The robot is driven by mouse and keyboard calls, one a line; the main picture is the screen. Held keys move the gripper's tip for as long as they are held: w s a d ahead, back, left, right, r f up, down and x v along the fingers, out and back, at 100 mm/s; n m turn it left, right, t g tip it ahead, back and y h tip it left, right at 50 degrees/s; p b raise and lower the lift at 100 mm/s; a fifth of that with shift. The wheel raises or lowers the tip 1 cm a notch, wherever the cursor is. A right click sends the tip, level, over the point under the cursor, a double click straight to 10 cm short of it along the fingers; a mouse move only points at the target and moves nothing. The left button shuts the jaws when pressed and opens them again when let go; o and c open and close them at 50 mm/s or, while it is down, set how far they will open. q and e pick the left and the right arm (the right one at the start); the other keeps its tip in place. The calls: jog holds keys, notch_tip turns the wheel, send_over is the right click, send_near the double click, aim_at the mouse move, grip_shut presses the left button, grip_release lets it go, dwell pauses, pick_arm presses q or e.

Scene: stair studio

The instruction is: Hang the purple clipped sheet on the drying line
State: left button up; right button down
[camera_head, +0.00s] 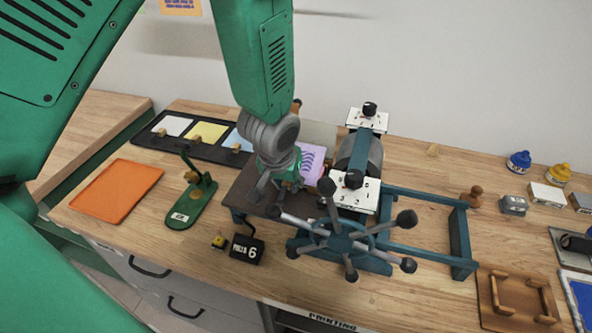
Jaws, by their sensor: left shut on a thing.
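The purple sheet (313,160) shows beside my left gripper, over the dark bed of the press, with darker wavy marks on it. My left gripper (272,192) is at the sheet's left side and appears shut on it; the fingers and arm hide the sheet's left part and any clip. My right gripper is not in view. I cannot make out the drying line for certain; a thin dark streak crosses the wall at the top.
A press with a spoked wheel (343,240) fills the middle of the wooden bench. Left are a dark tray (160,143) of coloured sheets, an orange tray (117,190) and a green stand (190,207). Ink jars (519,161) stand right.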

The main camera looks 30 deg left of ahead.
pick_arm(q)
jog(key=shift+r+p, duration=2.2)
jog(key=shift+r, duration=0.4)
jog(key=shift+r+p, duration=0.75)
jog(key=shift+r, duration=0.25)
jog(key=s+d+r, duration=0.2)
jog(key=s+r, duration=0.1)
jog(key=s, duration=0.6)
jog(key=shift+s+d, duration=0.15)
jog(key=shift+s, duration=0.25)
